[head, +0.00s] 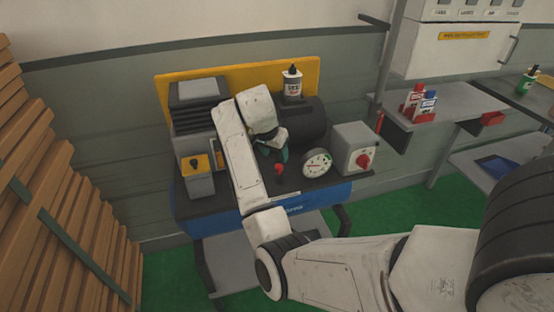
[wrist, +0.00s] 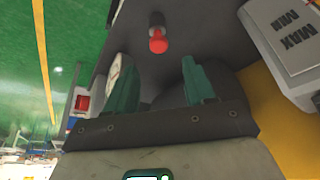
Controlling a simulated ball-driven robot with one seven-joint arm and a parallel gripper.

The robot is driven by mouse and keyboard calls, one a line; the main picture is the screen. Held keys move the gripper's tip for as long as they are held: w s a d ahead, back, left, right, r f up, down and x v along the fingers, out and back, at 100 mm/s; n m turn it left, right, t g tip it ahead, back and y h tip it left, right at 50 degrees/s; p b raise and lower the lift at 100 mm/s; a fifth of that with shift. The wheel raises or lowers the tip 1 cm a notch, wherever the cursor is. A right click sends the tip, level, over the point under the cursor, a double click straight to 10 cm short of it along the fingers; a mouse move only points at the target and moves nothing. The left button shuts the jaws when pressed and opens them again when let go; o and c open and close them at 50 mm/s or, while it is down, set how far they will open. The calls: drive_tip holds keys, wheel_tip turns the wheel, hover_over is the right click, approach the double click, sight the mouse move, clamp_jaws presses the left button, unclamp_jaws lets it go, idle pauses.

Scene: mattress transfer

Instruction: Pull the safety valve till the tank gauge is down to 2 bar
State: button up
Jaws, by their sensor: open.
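The safety valve (head: 278,168) shows as a small red knob on the dark top of the compressor. In the wrist view the red valve (wrist: 158,43) lies just beyond my fingertips, roughly midway between them. My gripper (wrist: 158,66) has its two green fingers apart with nothing between them. In the head view my gripper (head: 268,153) is just behind and left of the red knob, partly hidden by my arm. The tank gauge (head: 317,163) is a round white dial right of the valve; its reading is too small to tell. The gauge (wrist: 114,78) is partly covered by the left finger in the wrist view.
A grey box with a red rotary switch (head: 356,145) stands right of the gauge. A bottle (head: 292,84) stands on the dark cylinder behind. Slatted wood (head: 60,190) fills the left side; a shelf (head: 440,115) is at right.

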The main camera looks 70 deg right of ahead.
drive_tip(key=v, duration=0.5)
drive_tip(key=shift+a+r, duration=0.1)
drive_tip(key=shift+r, duration=0.25)
drive_tip(key=s+a+f+n+t, duration=0.1)
drive_tip(key=s+a+f+n, duration=0.1)
drive_tip(key=a+f+n, duration=0.4)
drive_tip(key=s+a+f+n, duration=0.3)
drive_tip(key=a+f, duration=0.4)
drive_tip(key=f, duration=0.1)
drive_tip(key=s+a+f+n+y, duration=0.2)
drive_tip(key=s+a+f+n, duration=0.1)
drive_tip(key=s+a, duration=0.3)
drive_tip(key=s+a+f+n+y, duration=0.2)
drive_tip(key=s+a+f+n, duration=0.2)
drive_tip(key=a, duration=0.7)
drive_tip(key=s+n, duration=0.2)
drive_tip(key=s, duration=0.1)
drive_tip(key=shift+a, duration=0.2)
drive_tip(key=shift+f, duration=0.15)
drive_tip(key=shift+c, duration=0.4)
